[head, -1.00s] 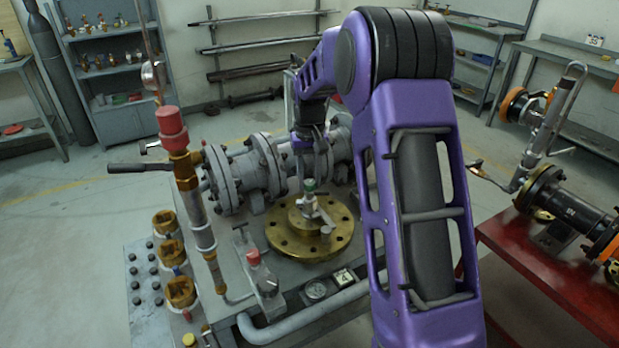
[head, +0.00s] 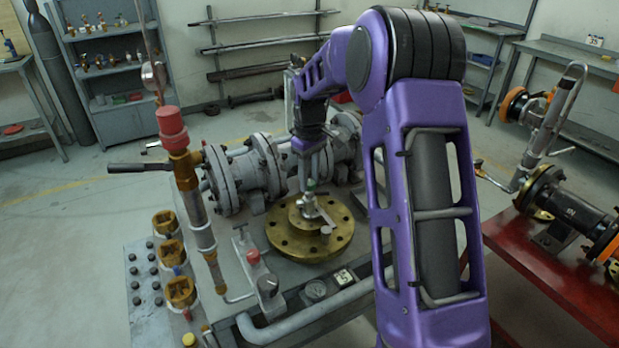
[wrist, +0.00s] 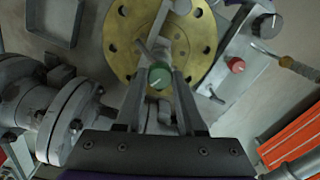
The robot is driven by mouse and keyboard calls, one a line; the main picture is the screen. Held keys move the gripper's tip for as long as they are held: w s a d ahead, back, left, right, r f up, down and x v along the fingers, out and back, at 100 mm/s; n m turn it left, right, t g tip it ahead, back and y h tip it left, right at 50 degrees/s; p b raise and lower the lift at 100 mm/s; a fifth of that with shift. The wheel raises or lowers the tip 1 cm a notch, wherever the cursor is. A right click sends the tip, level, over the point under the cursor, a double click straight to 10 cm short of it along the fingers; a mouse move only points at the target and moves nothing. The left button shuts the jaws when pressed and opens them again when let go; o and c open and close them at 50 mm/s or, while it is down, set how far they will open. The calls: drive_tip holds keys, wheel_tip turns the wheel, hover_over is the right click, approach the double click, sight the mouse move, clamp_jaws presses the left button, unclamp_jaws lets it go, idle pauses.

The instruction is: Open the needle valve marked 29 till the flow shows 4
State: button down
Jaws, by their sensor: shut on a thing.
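A small needle valve with a green knob (head: 310,184) stands on the round brass flange (head: 285,243) in the head view. My gripper (head: 308,178) reaches down from above, its fingers shut on this knob. In the wrist view the green knob (wrist: 160,76) with a pale line on top sits between the fingertips (wrist: 160,84). A small white number plate (head: 344,276) at the bench's front edge appears to read 5. A round dial (head: 315,290) sits beside it. I cannot read a 29 mark on the valve.
A red knob (head: 253,257) and a dark grey knob (head: 268,285) stand left of the flange. A tall pipe with a red cap (head: 171,125) rises further left. Grey flanged pipework (head: 250,170) lies behind. A red bench (head: 560,275) is at right.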

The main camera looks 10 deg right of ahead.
sight(310, 182)
idle(0.4)
drive_tip(key=c, duration=0.5)
unclamp_jaws()
wheel_tip(310, 182, up, 17)
drive_tip(key=shift+r, duration=0.2)
